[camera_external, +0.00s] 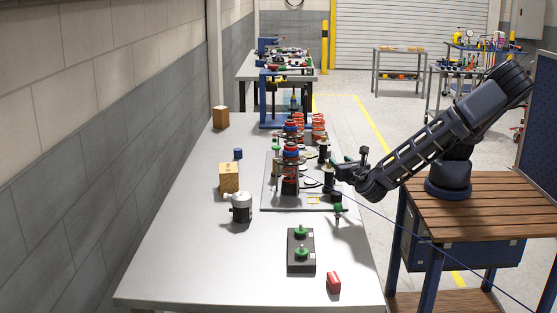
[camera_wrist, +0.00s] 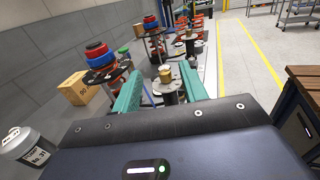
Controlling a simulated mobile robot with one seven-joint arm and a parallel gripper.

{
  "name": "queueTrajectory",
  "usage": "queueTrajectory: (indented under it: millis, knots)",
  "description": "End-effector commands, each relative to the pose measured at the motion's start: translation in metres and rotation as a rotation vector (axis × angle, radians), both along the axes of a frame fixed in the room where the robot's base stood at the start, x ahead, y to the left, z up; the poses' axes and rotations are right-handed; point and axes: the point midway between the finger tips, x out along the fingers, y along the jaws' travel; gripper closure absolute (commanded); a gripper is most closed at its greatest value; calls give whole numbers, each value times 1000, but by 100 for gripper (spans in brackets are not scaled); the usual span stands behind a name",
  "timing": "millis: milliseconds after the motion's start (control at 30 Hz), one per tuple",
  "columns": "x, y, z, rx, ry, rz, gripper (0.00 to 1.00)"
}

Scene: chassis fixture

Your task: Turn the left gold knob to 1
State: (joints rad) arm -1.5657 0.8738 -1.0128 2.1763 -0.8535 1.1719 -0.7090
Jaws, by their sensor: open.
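In the wrist view a gold knob (camera_wrist: 166,73) stands on a dark flanged post, seen between and beyond my gripper's two teal fingers. My gripper (camera_wrist: 160,66) is open, with a finger on each side of that knob; I cannot tell whether they touch it. A second gold knob (camera_wrist: 188,34) stands on another dark post farther off, slightly right. In the external view my gripper (camera_external: 343,168) is low over the right side of the grey base plate (camera_external: 270,202), beside a dark post (camera_external: 328,180). The knobs' markings are too small to read.
Stacks of red, blue and orange rings (camera_external: 290,170) stand left of my gripper. A dark box with green knobs (camera_external: 301,262) and a red block (camera_external: 333,282) lie nearer. The table's left front is clear.

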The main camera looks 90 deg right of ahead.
Motion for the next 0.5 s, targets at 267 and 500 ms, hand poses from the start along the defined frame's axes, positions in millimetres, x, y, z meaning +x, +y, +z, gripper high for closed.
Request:
queueTrajectory:
  millis: [267,500]
  knots:
    - [0,0,-44,-1,0,1,57]
    - [5,-14,-46,-1,0,-2,57]
